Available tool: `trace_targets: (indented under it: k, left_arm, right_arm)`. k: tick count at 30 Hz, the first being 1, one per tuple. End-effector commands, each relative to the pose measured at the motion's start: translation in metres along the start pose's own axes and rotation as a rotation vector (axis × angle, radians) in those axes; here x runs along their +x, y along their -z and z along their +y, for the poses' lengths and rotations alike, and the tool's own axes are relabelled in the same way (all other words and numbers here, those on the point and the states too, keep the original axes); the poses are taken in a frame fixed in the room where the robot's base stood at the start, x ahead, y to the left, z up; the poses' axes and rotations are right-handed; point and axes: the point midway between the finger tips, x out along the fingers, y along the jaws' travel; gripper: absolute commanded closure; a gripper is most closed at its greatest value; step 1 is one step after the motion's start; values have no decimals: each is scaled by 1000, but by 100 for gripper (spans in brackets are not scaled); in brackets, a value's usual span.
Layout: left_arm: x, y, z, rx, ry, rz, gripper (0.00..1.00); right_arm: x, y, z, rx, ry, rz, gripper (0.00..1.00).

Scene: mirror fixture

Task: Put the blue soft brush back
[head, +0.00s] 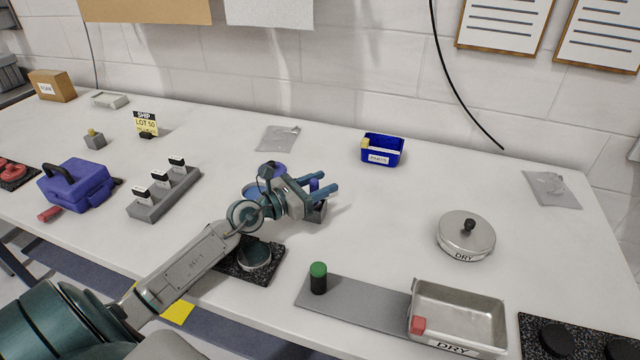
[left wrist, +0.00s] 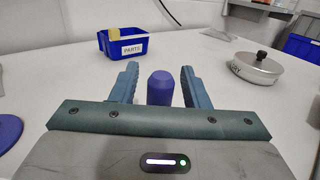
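The lower part of the brush is hidden by the gripper. My right gripper is in neither view.
A green-topped black cylinder (head: 318,278) stands on a grey strip (head: 365,308) beside a metal DRY tray (head: 480,300). A lidded DRY pan (head: 466,237) is to the right, a blue PARTS bin (head: 383,150) behind. A blue disc (head: 252,191) lies left of the gripper.

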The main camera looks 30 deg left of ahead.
Motion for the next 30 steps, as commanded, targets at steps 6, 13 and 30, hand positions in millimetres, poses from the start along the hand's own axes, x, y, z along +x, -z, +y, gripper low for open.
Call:
trace_targets:
  k: [6, 13, 30]
  left_arm:
    - [0, 0, 0, 0, 0, 0, 59]
    - [0, -18, 0, 2, 0, 0, 59]
    - [-66, -8, 0, 6, 2, 4, 59]
  right_arm:
    - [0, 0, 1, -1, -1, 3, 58]
    - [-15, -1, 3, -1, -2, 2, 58]
    - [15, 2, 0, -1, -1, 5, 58]
